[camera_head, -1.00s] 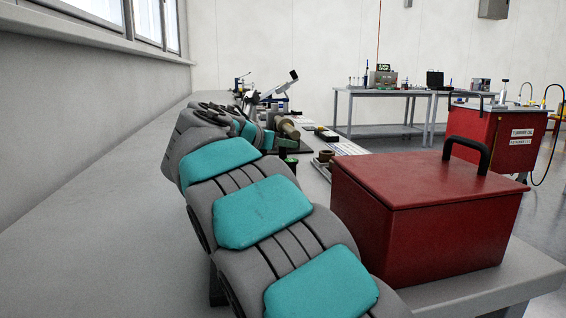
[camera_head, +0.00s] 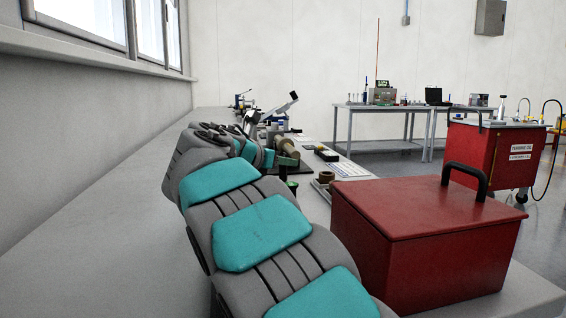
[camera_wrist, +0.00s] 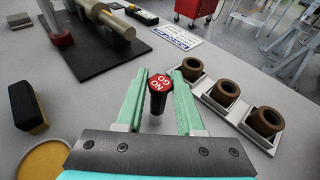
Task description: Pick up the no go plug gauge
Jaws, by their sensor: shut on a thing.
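The no go plug gauge (camera_wrist: 159,92) shows in the wrist view as a dark cylinder with a red top lettered "NO GO". It stands between the two green fingers of my gripper (camera_wrist: 161,78). My gripper is shut on it. The gauge's lower end is hard to see, so I cannot tell whether it touches the bench. In the head view my gripper (camera_head: 286,161) is small and partly hidden behind my arm, over the bench.
A white tray (camera_wrist: 222,112) with brown rings lies right of the gauge. A black plate with a shaft (camera_wrist: 98,52) lies beyond. A black and yellow block (camera_wrist: 27,105) sits left. A red box (camera_head: 425,235) stands on the bench's near right.

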